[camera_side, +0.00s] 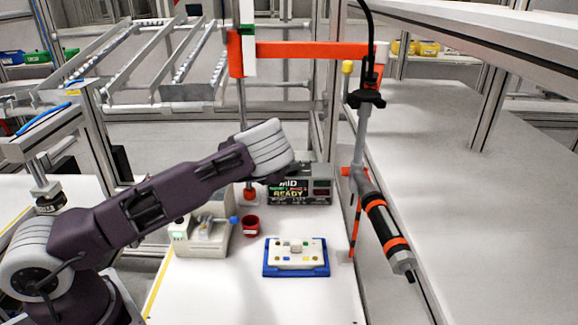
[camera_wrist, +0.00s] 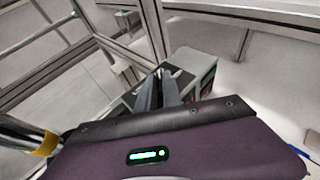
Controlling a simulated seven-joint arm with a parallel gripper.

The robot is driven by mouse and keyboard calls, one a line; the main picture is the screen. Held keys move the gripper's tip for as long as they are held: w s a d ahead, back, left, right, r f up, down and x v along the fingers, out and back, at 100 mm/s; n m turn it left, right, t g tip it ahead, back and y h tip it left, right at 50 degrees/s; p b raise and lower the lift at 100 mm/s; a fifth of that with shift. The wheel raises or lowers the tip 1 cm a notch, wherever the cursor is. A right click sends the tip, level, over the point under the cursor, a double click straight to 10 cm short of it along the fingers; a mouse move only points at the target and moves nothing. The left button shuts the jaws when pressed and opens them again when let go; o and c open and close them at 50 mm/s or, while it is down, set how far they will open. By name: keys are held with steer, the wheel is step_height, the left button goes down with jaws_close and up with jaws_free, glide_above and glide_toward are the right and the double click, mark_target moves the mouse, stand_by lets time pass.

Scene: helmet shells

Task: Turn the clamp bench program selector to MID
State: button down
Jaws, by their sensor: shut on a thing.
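The clamp bench controller box (camera_side: 322,197) stands at the back of the white bench. Its dark display (camera_side: 287,190) reads MID in white, with READY in larger yellow-green letters below and smaller lines too small to read. In the wrist view the grey box (camera_wrist: 197,62) lies under my fingers. My gripper (camera_wrist: 159,73) points down at the box's top, its two dark fingers close together. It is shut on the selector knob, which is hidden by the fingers. In the side view my wrist hides the fingers and the knob's pointer.
A blue tray (camera_side: 268,272) with a cream fixture lies in front of the box. A small red cup (camera_side: 251,227) and a beige device (camera_side: 186,242) with a blue-knobbed lever stand left. A hanging black-and-orange tool (camera_side: 386,228) is at right. The front of the bench is clear.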

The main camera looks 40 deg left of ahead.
steer(key=n+y, duration=0.2)
steer(key=shift+d+f+g+y, duration=0.1)
steer(key=shift+d+g+y, duration=0.2)
steer(key=shift+n+g+y, duration=0.4)
steer(key=shift+n+y, duration=0.4)
steer(key=shift+n, duration=0.1)
steer(key=c, duration=1.5)
jaws_free()
steer(key=v, duration=0.7)
